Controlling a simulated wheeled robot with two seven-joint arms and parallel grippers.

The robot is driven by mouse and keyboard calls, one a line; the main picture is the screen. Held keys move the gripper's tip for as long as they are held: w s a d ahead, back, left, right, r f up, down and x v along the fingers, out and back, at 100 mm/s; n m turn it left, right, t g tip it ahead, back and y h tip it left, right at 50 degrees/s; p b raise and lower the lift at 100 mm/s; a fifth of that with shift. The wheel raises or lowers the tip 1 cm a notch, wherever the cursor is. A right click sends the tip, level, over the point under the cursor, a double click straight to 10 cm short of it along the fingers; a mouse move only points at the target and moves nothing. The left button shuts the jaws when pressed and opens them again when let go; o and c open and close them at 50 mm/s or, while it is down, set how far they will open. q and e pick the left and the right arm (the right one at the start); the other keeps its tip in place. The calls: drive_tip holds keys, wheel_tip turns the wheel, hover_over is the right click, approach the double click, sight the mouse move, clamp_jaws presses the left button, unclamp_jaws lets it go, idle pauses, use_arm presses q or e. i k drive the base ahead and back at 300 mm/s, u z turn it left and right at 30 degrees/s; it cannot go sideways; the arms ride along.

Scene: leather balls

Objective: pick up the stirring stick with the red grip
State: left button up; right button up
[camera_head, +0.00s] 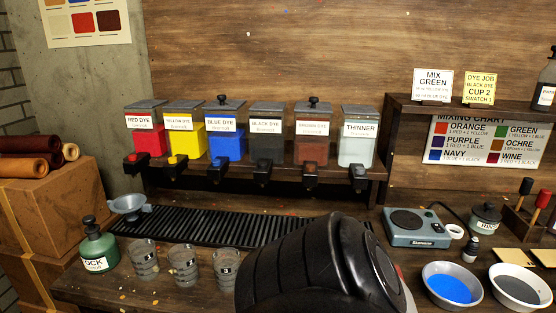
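The stirring stick with the red grip (543,199) stands in a wooden holder (516,224) at the far right, near the edge of the picture. A second stick with a black grip (525,187) stands to its left in the same holder. Both lean slightly, with their grips up. Neither of my grippers shows in the head view. A large black and grey part of my arm fills the bottom middle and hides the counter behind it.
A scale (417,226), a lidded dark jar (485,218) and a small dark bottle (471,249) stand left of the holder. A bowl of blue dye (451,287) and a white bowl (519,289) sit in front. Numbered cups (184,266) and a green bottle (98,246) stand left.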

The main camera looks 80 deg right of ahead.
sight(544, 196)
drive_tip(key=k, duration=2.8)
drive_tip(key=z, duration=1)
